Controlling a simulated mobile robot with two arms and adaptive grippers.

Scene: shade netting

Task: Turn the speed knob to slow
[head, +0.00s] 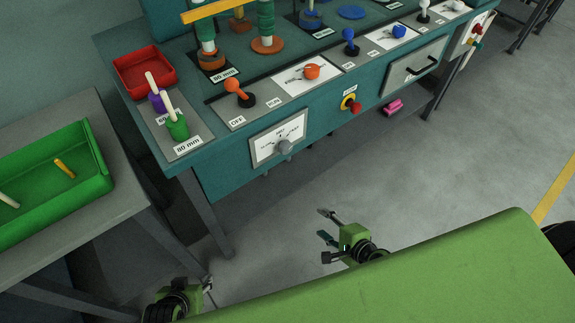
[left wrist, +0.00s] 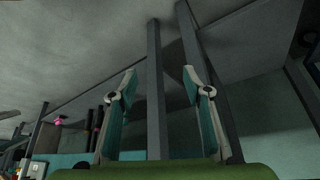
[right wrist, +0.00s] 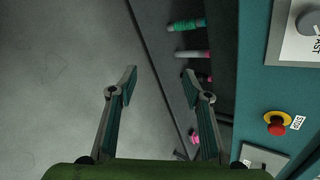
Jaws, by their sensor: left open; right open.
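The grey speed knob (head: 284,147) sits on a white labelled plate (head: 267,137) on the front of the teal bench. Its pointer direction is too small to tell. In the right wrist view the grey knob (right wrist: 309,22) is partly cut off at the top right corner, with the word FAST beside it. My right gripper (head: 326,226) is open and empty, below and to the right of the knob, apart from the bench. My left gripper (head: 208,284) is open and empty, low near the side table's legs. The knob does not show in the left wrist view.
The bench top holds an orange lever (head: 234,87), an orange knob (head: 312,71) and blue knobs. A side table with a green tray (head: 95,190) stands left. Floor before the bench is clear.

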